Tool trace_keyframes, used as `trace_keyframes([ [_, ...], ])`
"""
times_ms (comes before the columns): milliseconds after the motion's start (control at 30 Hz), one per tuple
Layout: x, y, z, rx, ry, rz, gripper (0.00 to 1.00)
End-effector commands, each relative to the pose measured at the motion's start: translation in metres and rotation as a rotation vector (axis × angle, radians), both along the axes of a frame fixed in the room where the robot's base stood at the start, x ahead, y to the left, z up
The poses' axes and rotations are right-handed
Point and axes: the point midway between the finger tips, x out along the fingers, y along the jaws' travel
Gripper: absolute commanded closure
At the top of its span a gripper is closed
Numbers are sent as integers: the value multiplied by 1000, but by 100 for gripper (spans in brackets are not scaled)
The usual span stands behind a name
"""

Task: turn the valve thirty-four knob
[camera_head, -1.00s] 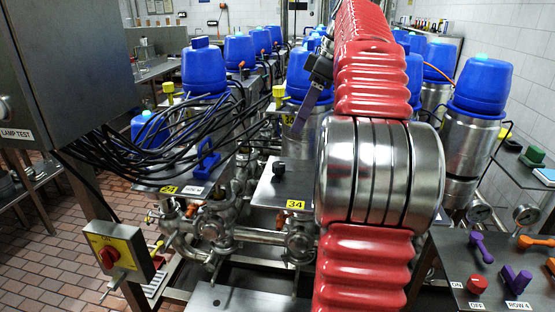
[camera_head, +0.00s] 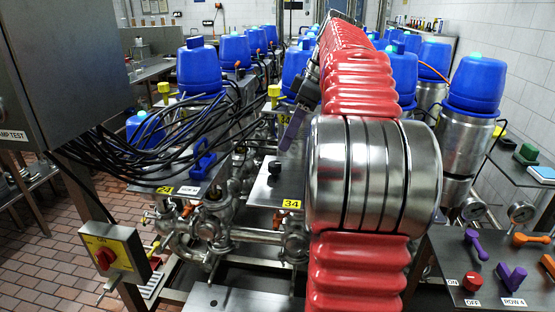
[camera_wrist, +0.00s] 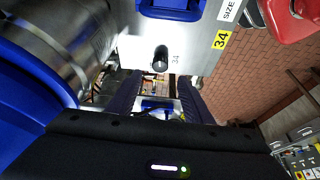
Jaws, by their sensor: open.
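The valve thirty-four knob (camera_head: 274,167) is a small black cylinder on a grey metal plate (camera_head: 262,190) with a yellow 34 tag (camera_head: 291,204). In the wrist view the knob (camera_wrist: 160,58) stands on the pale plate beside a printed 34, with the yellow tag (camera_wrist: 221,39) to its right. My gripper (camera_wrist: 160,77) is open, its two dark purple-blue fingers apart with the knob in line with the gap, just past the tips. I cannot tell how far off it is. In the head view a purple finger (camera_head: 294,127) hangs above and right of the knob.
Blue-capped steel valves (camera_head: 198,67) stand in rows behind. Black cables (camera_head: 125,150) loop at the left, near a 24 tag (camera_head: 165,190). A red switch on a yellow box (camera_head: 106,258) is at lower left. A panel with purple and orange handles (camera_head: 490,270) is at right.

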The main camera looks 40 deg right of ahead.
Motion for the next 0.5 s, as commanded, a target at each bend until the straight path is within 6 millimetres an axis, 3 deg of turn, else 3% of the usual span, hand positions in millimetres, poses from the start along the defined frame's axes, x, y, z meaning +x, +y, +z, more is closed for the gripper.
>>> trace_keyframes([
  [500,23,17,-69,1,1,2,54],
])
